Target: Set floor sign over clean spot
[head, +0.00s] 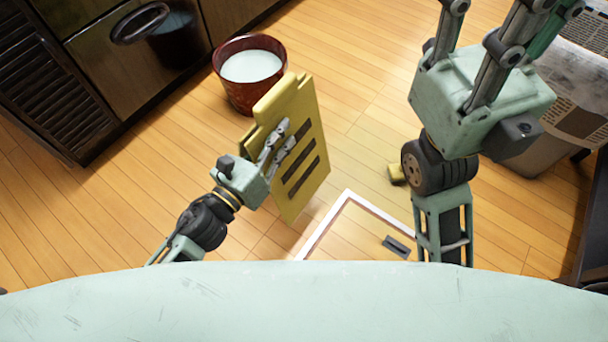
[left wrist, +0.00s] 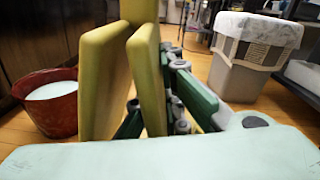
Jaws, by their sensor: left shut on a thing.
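The yellow floor sign (head: 308,185) is a folded two-panel board with dark bars on its face. My left gripper (head: 278,148) is shut on it and holds it in front of me. In the left wrist view its two panels (left wrist: 153,75) stand a little apart. A white outlined square (head: 320,228) marks a spot on the floor, right of the sign; its near part is hidden by my body. My right gripper (head: 500,20) is at the upper right, its fingers spread, with the tips cut off by the frame edge. It holds nothing visible.
A red bucket (head: 240,92) of whitish liquid stands behind the sign, near dark cabinets (head: 140,70). A yellow block (head: 396,174) lies beside my right wrist. A dark grey piece (head: 397,247) lies inside the outline. A lined bin (left wrist: 240,75) stands at the right.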

